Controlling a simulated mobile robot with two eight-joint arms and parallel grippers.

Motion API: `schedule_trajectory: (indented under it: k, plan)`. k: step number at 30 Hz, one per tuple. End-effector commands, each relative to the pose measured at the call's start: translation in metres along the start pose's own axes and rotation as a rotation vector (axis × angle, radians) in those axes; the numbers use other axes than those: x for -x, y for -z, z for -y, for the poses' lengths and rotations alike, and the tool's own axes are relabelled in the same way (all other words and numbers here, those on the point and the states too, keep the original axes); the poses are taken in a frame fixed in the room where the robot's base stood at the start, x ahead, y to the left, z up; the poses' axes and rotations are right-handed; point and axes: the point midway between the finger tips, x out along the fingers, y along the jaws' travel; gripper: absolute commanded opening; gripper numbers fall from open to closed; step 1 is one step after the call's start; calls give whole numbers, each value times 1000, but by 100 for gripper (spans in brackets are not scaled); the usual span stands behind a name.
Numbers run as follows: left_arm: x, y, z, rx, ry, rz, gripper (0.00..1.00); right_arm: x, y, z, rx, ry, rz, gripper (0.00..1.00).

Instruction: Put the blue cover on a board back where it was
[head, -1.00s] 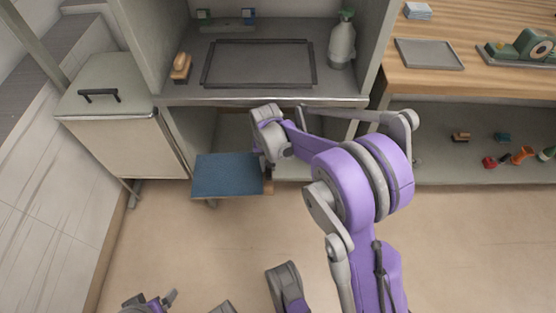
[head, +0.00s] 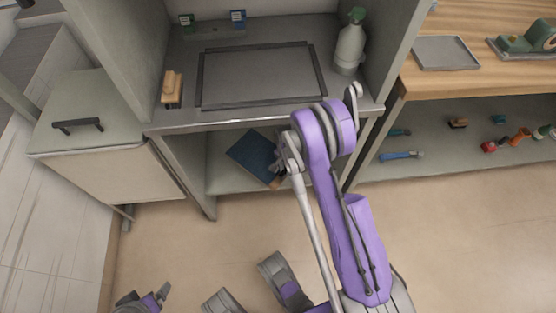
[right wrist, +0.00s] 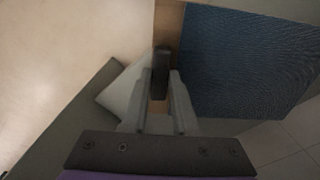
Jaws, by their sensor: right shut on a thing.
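The blue cover (head: 250,155) is a flat, dark blue textured panel. It is tilted in the open space under the counter, and it fills the upper right of the right wrist view (right wrist: 250,62). A wooden strip (right wrist: 168,28) runs along its edge, with a dark upright handle (right wrist: 161,72) on it. My right gripper (head: 279,166) is shut on this handle at the cover's right edge. In the right wrist view its fingers (right wrist: 160,105) reach to the handle. My left gripper (head: 146,300) is at the bottom left edge, partly cut off, away from the cover.
The counter holds a dark rectangular frame (head: 202,82), a wooden-backed brush (head: 171,88) and a spray bottle (head: 350,45). Cabinet side walls (head: 187,168) bound the space below. A lidded bin (head: 85,115) stands left. Tools lie on the right lower shelf (head: 450,165).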

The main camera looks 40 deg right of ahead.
Motion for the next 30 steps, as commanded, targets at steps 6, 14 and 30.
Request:
schedule_trajectory:
  k: [6,14,30]
  plan:
    - [-5,-2,0,0,0,1,89,-9,0,0,1,0,0,0]
    - [-20,-4,0,0,0,3,89,-38,0,0,2,0,0,0]
    - [-31,-6,0,0,0,2,89,-71,0,0,2,0,0,0]
